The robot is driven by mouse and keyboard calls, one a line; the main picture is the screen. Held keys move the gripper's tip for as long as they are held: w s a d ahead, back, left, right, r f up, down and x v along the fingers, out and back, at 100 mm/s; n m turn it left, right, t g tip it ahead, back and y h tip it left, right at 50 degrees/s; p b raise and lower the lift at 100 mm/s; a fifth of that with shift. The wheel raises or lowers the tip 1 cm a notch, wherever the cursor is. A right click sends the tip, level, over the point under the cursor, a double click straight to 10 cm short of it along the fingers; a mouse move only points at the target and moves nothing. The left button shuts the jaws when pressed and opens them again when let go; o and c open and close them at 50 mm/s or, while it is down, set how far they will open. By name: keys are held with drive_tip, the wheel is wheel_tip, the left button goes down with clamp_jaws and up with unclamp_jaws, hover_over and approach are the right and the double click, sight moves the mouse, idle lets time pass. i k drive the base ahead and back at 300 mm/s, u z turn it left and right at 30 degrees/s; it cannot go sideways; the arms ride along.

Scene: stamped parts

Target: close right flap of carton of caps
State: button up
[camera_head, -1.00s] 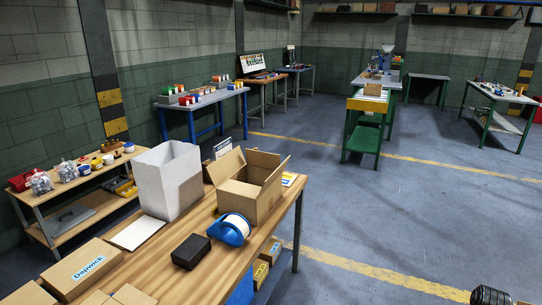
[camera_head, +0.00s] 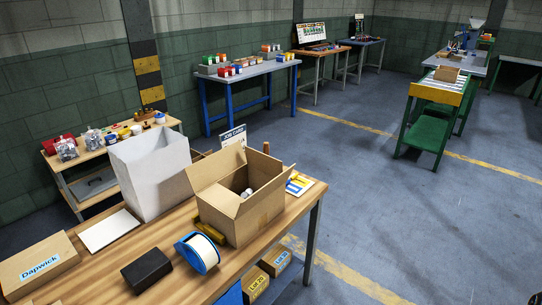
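The open cardboard carton (camera_head: 255,217) stands on the wooden bench. Its left flap (camera_head: 214,198) stands up and leans outward. The far wall or a far flap (camera_head: 262,168) rises behind the opening. At the right the rim slopes up to a raised corner, and I cannot tell how far the right flap is folded. A small pale grey item (camera_head: 246,193) shows inside the carton; I cannot tell whether it is a cap. My gripper is not in view.
A tall white bin (camera_head: 150,175) stands left of the carton. The wooden bench (camera_head: 107,270) has bare patches; the floor to the right is clear.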

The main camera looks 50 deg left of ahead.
sight(269, 165)
drive_tip(key=z, duration=0.15)
drive_tip(key=i, duration=0.05)
drive_tip(key=u, duration=3.1)
